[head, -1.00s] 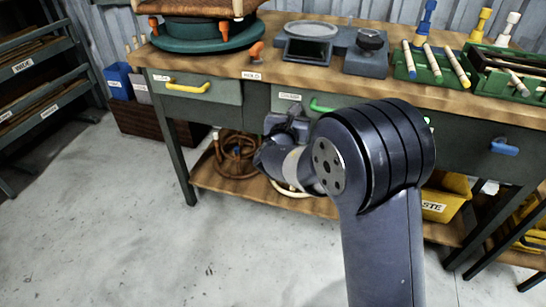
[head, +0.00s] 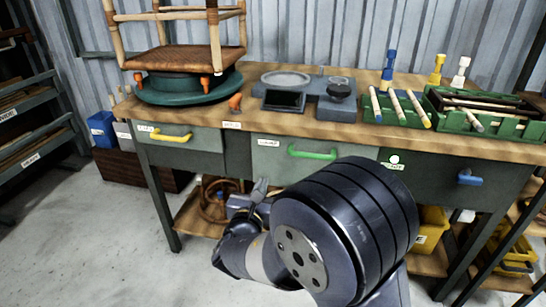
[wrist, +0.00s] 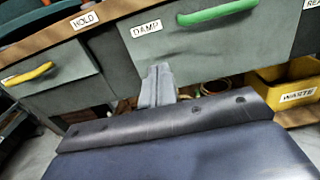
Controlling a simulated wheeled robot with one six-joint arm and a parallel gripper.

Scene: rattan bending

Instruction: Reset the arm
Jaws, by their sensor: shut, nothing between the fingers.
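My gripper (head: 259,188) is in front of the workbench, just below the drawer with the green handle. Its fingers (wrist: 157,87) are together in the wrist view, with nothing between them. They point toward the bench front, below the drawer labelled DAMP. My arm is folded in the lower middle of the head view and hides part of the bench's lower shelf.
The workbench (head: 330,130) carries a rattan chair frame (head: 185,58) on a green turntable, a scale (head: 338,90) and green trays. Drawers have yellow (head: 170,136), green (head: 312,154) and blue handles. A yellow bin (head: 430,232) is below. The floor at left is clear.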

